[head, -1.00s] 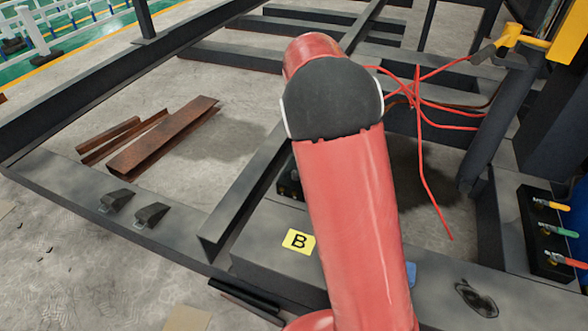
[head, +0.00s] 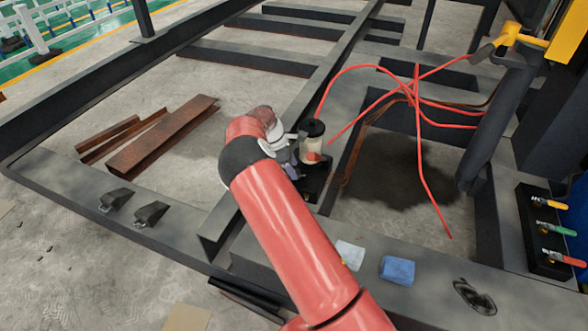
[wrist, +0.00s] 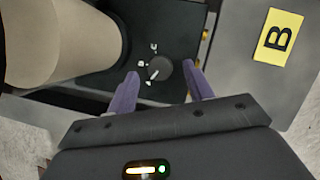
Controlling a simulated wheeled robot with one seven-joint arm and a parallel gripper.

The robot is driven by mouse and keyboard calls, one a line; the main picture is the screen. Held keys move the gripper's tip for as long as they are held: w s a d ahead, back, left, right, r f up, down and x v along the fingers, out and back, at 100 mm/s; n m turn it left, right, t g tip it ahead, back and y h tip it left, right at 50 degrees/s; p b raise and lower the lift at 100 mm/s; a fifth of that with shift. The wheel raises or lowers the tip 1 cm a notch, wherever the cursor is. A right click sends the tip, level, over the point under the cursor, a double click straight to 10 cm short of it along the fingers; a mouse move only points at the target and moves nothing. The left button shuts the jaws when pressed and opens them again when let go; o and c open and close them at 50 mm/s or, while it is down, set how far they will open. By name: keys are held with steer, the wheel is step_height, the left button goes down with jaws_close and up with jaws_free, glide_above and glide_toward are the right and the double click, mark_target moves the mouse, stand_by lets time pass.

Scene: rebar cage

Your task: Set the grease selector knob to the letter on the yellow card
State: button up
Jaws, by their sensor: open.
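The round grey selector knob (wrist: 160,69) sits on a black plate, with small white letters on its left side. A pale mark on the knob appears to face the lower left letter, which looks like A; it is too small to be sure. My gripper (wrist: 164,75) is open, its two purple fingers on either side of the knob, with no clear contact seen. The yellow card (wrist: 279,36) with a black B lies right of the knob plate. In the head view, my gripper (head: 291,160) is beside the grease pump (head: 314,143), and my arm hides the knob and most of the card.
The pump's large beige reservoir (wrist: 60,45) fills the wrist view's upper left, close to the left finger. Red hoses (head: 372,68) run from the pump. A white cloth (head: 350,254) and blue cloth (head: 397,270) lie on the front beam. Colored valves (head: 556,230) stand at right.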

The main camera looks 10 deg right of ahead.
steer(key=shift+x, duration=0.85)
steer(key=c, duration=1)
steer(key=shift+w+m+g+y, duration=0.1)
steer(key=shift+m+g+y, duration=0.35)
steer(key=shift+m, duration=1.05)
steer(key=o, duration=1)
steer(key=v, duration=0.7)
steer(key=shift+a+r, duration=0.25)
steer(key=shift+r, duration=0.05)
